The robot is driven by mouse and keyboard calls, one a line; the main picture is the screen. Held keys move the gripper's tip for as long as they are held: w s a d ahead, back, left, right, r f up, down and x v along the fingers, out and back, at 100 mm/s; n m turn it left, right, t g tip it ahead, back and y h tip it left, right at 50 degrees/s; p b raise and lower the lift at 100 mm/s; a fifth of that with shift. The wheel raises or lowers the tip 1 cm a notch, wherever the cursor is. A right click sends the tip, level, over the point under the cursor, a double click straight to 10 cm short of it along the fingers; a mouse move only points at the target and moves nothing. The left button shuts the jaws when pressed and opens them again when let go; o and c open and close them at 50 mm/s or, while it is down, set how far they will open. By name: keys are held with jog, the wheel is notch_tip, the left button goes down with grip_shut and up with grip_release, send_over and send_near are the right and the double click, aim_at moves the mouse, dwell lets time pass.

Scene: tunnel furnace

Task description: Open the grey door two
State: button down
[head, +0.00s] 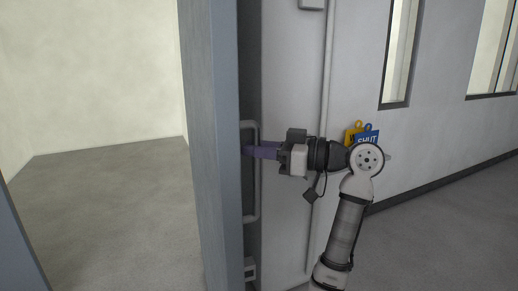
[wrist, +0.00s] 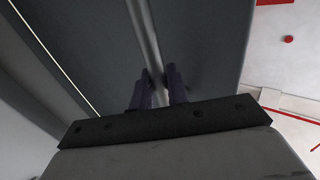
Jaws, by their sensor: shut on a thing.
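A tall grey door (head: 210,145) stands nearly edge-on in the middle of the head view, with an open gap to its left. A long upright bar handle (head: 250,212) is on its darker right-hand side. My gripper (head: 250,150) reaches in from the right, and its purple fingers are shut on the handle around mid-height. In the wrist view the two fingers of my gripper (wrist: 158,88) stand on either side of the pale handle bar (wrist: 145,35), in front of the dark door face (wrist: 205,40). The fingertip contact is partly hidden in shadow.
Beyond the gap is an empty room with a bare floor (head: 100,210). A grey post (head: 18,250) stands at the lower left. A pale wall (head: 440,120) with windows runs to the right, and a blue tag reading SHUT (head: 367,139) shows behind my arm.

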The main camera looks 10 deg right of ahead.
jog(key=shift+w+r, duration=0.1)
jog(key=shift+w, duration=0.05)
jog(key=c, duration=1.8)
grip_release()
jog(key=o, duration=0.4)
jog(key=shift+w+a, duration=0.1)
jog(key=shift+c, duration=0.2)
jog(key=b+v, duration=0.2)
jog(key=v, duration=1.2)
